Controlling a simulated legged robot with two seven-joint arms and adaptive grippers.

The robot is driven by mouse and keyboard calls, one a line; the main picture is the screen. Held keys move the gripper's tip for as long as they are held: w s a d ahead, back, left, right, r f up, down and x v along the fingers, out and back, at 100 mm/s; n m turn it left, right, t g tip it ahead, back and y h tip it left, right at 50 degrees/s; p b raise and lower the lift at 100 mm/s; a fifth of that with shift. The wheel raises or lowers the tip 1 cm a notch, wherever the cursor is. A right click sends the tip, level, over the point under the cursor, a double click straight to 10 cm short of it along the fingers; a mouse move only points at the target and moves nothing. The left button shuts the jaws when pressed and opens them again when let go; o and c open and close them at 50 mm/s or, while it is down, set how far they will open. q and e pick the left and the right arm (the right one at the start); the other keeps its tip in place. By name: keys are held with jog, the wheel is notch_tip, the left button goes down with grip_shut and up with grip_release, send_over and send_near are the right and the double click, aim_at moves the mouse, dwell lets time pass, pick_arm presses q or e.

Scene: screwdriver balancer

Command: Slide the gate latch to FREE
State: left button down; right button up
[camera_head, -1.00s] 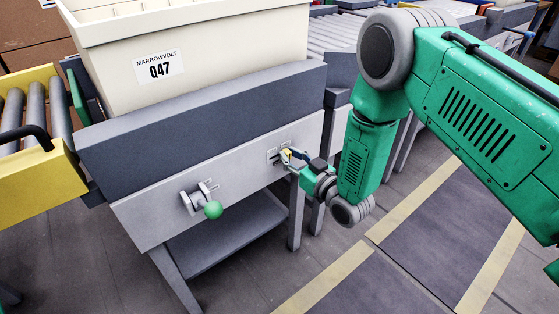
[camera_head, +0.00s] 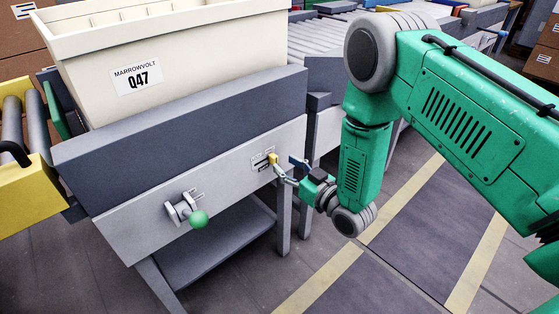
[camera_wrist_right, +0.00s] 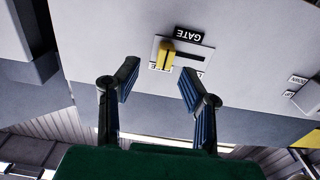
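The gate latch is a small yellow tab (camera_head: 272,159) on the grey front panel of the stand. In the right wrist view, which sees the panel upside down, the latch (camera_wrist_right: 166,56) sits at the left end of a dark slot under a black GATE label (camera_wrist_right: 189,34). The small words by the slot are partly hidden or too small to read. My right gripper (camera_wrist_right: 158,80) is open and empty, with the latch beyond and between its fingertips. In the head view, the right gripper (camera_head: 288,172) is just right of the latch, apparently apart from it. My left gripper is out of view.
A lever with a green knob (camera_head: 198,219) sticks out left of the latch on the same panel (camera_head: 225,180). A cream bin (camera_head: 190,50) labelled Q47 stands above. A yellow-framed roller conveyor (camera_head: 22,185) is at left. The floor on the right is clear.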

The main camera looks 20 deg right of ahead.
jog(key=v, duration=0.8)
jog(key=shift+s+d, duration=0.15)
jog(key=shift+s, duration=0.1)
jog(key=shift+f, duration=0.1)
jog(key=s+a+f+m+g+h, duration=0.15)
jog(key=s+f+g+h, duration=0.25)
jog(key=s+f+g, duration=0.7)
jog(key=s+d+f+m+g+h, duration=0.1)
jog(key=s+f+g, duration=0.15)
jog(key=s, duration=0.65)
jog(key=s+f+m+g+h, duration=0.1)
jog(key=s+f+g, duration=0.15)
jog(key=s, duration=0.55)
notch_tip(320, 180, up, 12)
jog(key=p, duration=1.2)
jog(key=shift+w+d+r+g, duration=0.2)
jog(key=shift+g, duration=0.1)
jog(key=shift+n, duration=0.25)
